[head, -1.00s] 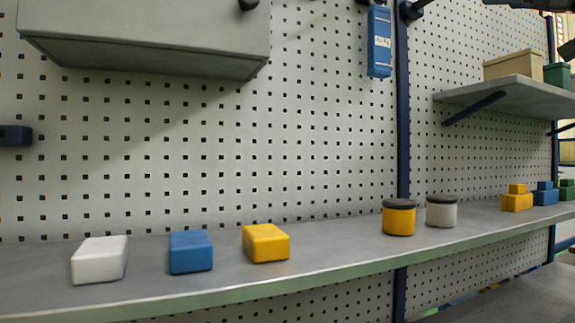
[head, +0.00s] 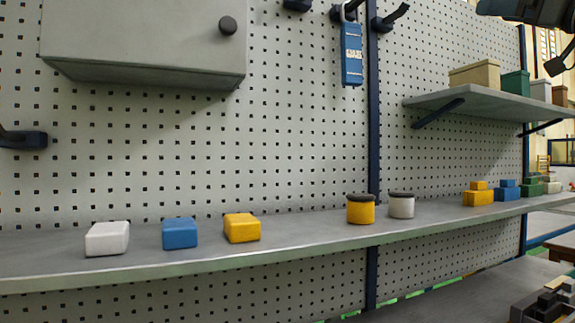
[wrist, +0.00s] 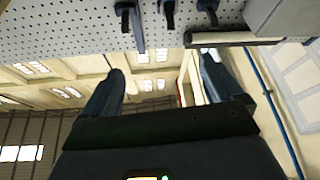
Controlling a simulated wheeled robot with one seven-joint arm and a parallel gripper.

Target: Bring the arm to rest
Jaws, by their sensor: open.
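My gripper (wrist: 160,88) shows in the wrist view with its two dark fingers spread wide apart. It is open and nothing is between the fingers. Behind it are the hall's ceiling and walls, with the pegboard (wrist: 70,25) along the top of the picture. In the head view, part of my arm shows at the top right corner, near the wall shelf; the fingers cannot be made out there.
A long grey shelf (head: 300,232) carries a white block (head: 107,238), a blue block (head: 180,233), a yellow block (head: 242,228), two lidded jars (head: 361,210) and stacked blocks. Above are a grey cabinet (head: 140,45), a hanging blue padlock (head: 352,55) and a smaller shelf (head: 480,101) with boxes.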

